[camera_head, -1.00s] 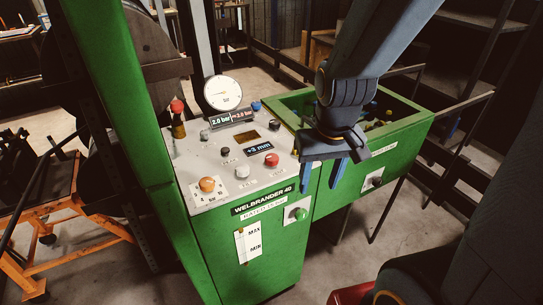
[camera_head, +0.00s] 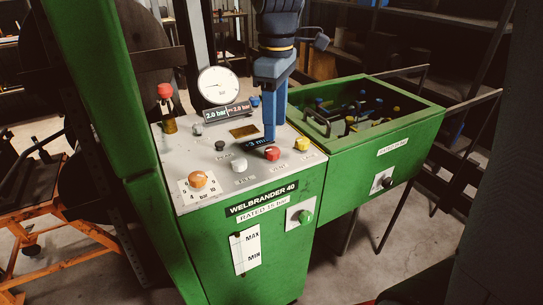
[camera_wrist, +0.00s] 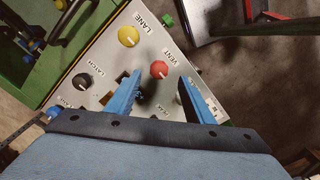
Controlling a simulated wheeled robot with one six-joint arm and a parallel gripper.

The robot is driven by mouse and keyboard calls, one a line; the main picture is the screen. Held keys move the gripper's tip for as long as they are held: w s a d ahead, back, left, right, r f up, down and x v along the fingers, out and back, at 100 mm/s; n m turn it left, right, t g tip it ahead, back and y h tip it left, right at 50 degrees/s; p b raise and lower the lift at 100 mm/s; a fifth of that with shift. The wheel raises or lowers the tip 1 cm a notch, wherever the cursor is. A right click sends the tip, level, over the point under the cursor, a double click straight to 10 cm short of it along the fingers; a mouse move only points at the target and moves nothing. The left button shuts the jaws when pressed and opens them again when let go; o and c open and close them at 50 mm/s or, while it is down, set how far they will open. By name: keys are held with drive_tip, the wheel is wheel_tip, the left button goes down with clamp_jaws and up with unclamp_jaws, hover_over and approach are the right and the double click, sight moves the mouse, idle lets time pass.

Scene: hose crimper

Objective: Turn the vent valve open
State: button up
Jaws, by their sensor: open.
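The vent valve is a red knob (camera_head: 272,153) on the sloping light grey control panel (camera_head: 190,148). In the wrist view the red knob (camera_wrist: 159,69) sits beside the word VENT. My gripper (camera_head: 270,137) points down over the panel, just behind the red knob in the head view. In the wrist view my gripper (camera_wrist: 160,77) is open, with one blue finger to each side of the red knob's line. Nothing is between the fingers that I can see held. Whether the fingertips are level with the knob or above it, I cannot tell.
A yellow knob (camera_head: 302,143) stands right of the red one and a white knob (camera_head: 239,164) left of it. An orange knob (camera_head: 198,179), a pressure gauge (camera_head: 218,85) and a red-topped post (camera_head: 165,92) are farther left. A green bin (camera_head: 395,135) with loose parts adjoins on the right.

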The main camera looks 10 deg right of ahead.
sight(273, 149)
drive_tip(key=shift+w+a+r+n, duration=0.1)
drive_tip(key=shift+w+a+n, duration=0.15)
drive_tip(key=shift+n, duration=0.05)
wheel_tip(273, 149, down, 8)
drive_tip(key=shift+r+p, duration=0.25)
drive_tip(key=shift+p, duration=0.05)
drive_tip(key=c, duration=1)
drive_tip(key=shift+c, duration=0.2)
